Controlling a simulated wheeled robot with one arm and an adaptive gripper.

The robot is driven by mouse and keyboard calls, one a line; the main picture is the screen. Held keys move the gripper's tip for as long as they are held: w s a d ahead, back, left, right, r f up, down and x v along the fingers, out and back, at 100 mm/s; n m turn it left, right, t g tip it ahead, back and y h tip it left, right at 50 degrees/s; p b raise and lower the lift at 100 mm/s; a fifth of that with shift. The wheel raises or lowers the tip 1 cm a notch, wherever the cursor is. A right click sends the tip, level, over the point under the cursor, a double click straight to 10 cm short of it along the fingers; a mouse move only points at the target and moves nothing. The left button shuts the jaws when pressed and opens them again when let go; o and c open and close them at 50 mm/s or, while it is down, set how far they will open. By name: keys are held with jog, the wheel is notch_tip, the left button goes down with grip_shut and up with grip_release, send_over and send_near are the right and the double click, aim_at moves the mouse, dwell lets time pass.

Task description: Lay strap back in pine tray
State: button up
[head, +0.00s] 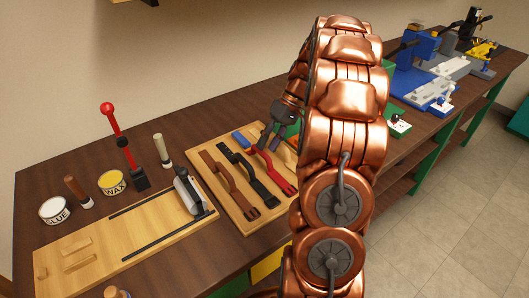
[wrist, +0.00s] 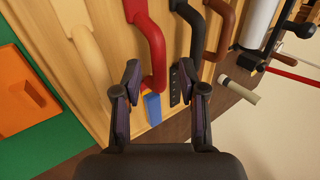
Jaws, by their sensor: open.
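The pine tray (head: 242,218) lies on the bench with several straps in it. A brown strap (head: 226,178) and a black strap (head: 252,175) lie on its left side. A red strap (head: 272,165) with a blue end (head: 240,139) lies to their right. In the wrist view a cream strap (wrist: 91,58) also shows, beside the red strap (wrist: 152,50); my arm hides it in the head view. My gripper (wrist: 161,82) is open over the strap ends. The blue end (wrist: 153,108) shows between its fingers, and the black strap's holed end is near the right finger. Contact cannot be told.
Left of the tray, a pine board (head: 110,247) carries dark rails and a grey cylinder tool. Glue (head: 55,210) and wax (head: 112,183) tins and a red-handled tool (head: 122,140) stand behind it.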

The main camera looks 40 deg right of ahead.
jog(key=shift+b+v, duration=0.75)
jog(key=shift+v, duration=3.25)
jog(key=shift+a, duration=0.15)
jog(key=s+a+r+g+h, duration=0.1)
jog(key=s+a, duration=0.2)
jog(key=a, duration=0.7)
jog(key=s+a+g+h, duration=0.15)
jog(key=s+a, duration=0.25)
jog(key=a, duration=0.6)
jog(key=s+a+f+h, duration=0.2)
jog(key=s+a+f, duration=0.1)
jog(key=s, duration=0.6)
jog(key=s+a+f+h, duration=0.2)
jog(key=s+a, duration=0.3)
jog(key=s, duration=0.4)
jog(key=shift+s+f+n, duration=0.25)
jog(key=shift+f+n, duration=0.15)
jog(key=shift+f, duration=0.45)
jog(key=shift+r, duration=0.1)
notch_tip(320, 180, up, 4)
jog(key=p, duration=0.4)
